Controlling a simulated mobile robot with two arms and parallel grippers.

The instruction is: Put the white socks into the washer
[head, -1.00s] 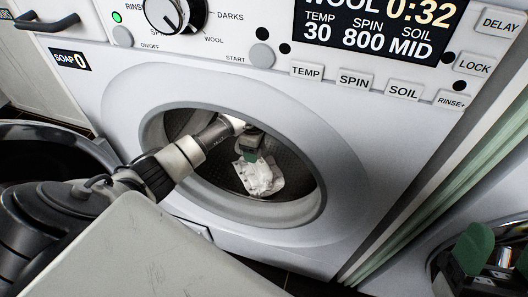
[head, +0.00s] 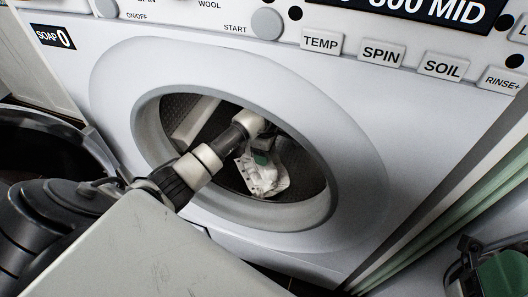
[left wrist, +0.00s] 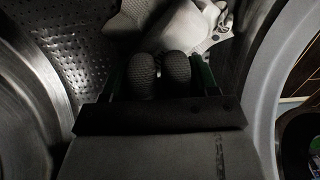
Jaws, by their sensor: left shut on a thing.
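The white socks (head: 262,174) are a crumpled white bundle inside the washer's drum, seen through the round door opening (head: 330,200). My left arm reaches through that opening. My left gripper (head: 262,154), with green on its fingers, is shut on the socks. In the left wrist view the dark rounded fingertips (left wrist: 160,75) are close together, with white cloth (left wrist: 180,28) just beyond them. The gripped part of the cloth is hidden behind the fingers. My right gripper (head: 488,270) is partly in view at the lower right, outside the washer; its jaw gap is unclear.
The perforated metal drum wall (left wrist: 85,45) surrounds the left gripper. The washer's buttons (head: 380,53) are above the opening. A dark round basket or tub (head: 50,140) stands at the left. A pale panel edge (head: 470,180) runs along the right.

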